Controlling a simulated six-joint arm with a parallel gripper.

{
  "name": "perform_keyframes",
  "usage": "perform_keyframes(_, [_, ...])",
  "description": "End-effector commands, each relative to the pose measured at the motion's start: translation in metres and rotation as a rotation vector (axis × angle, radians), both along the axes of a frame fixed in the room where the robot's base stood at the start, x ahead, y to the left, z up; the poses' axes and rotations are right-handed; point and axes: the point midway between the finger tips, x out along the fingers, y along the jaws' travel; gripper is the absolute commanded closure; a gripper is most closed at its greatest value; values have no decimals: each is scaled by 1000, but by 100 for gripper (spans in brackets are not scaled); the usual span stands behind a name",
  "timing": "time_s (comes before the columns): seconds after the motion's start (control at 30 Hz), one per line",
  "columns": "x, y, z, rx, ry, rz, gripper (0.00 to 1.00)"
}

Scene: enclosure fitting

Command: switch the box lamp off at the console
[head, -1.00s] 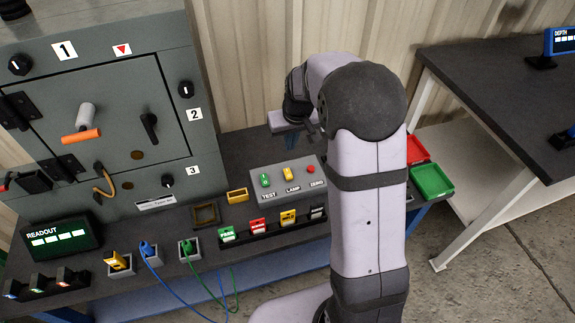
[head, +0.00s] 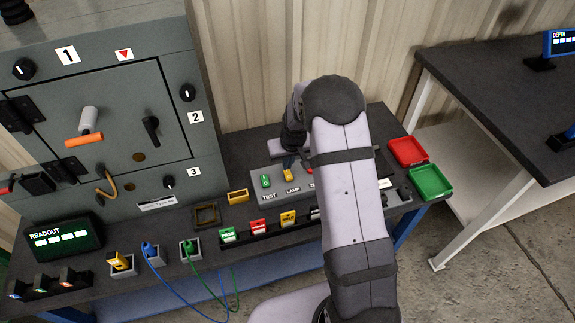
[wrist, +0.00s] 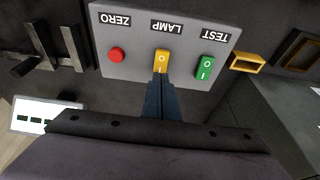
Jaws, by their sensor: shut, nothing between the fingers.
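The grey console (head: 258,188) stands on the bench with a green TEST rocker (head: 265,180), a yellow LAMP rocker (head: 287,175) and a red ZERO button, partly hidden by my arm. In the wrist view the yellow LAMP rocker (wrist: 161,60) sits between the red ZERO button (wrist: 117,55) and the green TEST rocker (wrist: 205,67). Its O mark is on the label side. My gripper (wrist: 158,82) is shut and empty, its tips at the end of the LAMP rocker away from the label. I cannot tell whether they touch it.
The grey enclosure (head: 100,110) with its closed door stands at the left. A readout display (head: 62,238) and a row of coloured blocks (head: 257,228) lie in front. Red (head: 406,151) and green (head: 430,182) trays sit at the right bench end.

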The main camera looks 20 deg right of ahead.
Motion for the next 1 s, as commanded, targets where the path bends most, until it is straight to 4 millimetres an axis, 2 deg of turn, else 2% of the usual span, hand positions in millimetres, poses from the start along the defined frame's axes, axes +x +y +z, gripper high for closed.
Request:
perform_keyframes(0.23, [0, 0, -17, 0, 0, 1, 100])
perform_keyframes(1.0, [2, 0, -25, 0, 3, 0, 100])
